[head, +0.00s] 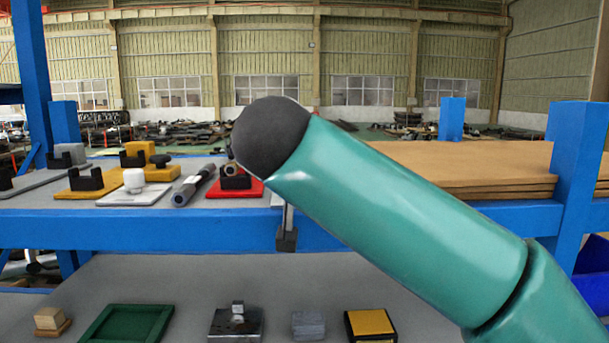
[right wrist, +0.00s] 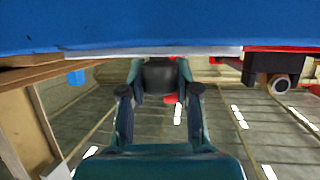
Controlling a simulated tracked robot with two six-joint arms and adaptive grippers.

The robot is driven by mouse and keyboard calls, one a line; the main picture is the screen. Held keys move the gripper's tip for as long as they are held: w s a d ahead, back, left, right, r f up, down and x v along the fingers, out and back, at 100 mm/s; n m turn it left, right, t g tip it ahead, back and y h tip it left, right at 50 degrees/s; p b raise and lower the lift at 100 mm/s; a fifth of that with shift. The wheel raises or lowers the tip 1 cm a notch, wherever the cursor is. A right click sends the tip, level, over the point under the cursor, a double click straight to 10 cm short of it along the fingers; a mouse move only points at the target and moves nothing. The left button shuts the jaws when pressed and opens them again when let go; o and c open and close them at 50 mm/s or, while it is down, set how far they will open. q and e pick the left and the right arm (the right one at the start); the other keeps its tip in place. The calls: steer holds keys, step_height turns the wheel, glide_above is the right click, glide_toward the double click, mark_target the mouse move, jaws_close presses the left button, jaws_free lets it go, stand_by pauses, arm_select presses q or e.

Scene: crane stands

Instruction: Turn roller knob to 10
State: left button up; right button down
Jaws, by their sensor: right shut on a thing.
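In the right wrist view, which looks upside down, my right gripper (right wrist: 160,72) is shut with both fingertips on a dark grey rounded knob (right wrist: 160,78). The knob sits close to the shelf's edge, and a bit of red shows behind it. In the head view, my green right arm and its dark joint hide this gripper and the knob. No scale, pointer or number can be read in either view. My left gripper is not in view.
On the blue-edged shelf (head: 130,229), a red plate (head: 216,191) bears a black bracket (head: 236,180). Left of it are a dark rod (head: 194,185), a white knob (head: 134,180) and yellow-based stands. Brown boards (head: 470,165) lie right. Blocks and a green tray (head: 130,324) are below.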

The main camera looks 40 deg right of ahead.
steer(key=m+g+h+p, duration=0.2)
steer(key=m+g, duration=0.1)
steer(key=shift+m+h, duration=0.3)
steer(key=shift+m, duration=0.1)
steer(key=shift+f+m+g+h+p, duration=0.1)
steer(key=shift+m+g+h+p, duration=0.2)
steer(key=shift+m+g+p, duration=0.35)
steer(key=shift+g, duration=0.35)
steer(key=shift+f, duration=0.1)
steer(key=c, duration=0.8)
jaws_free()
steer(key=v, duration=1.2)
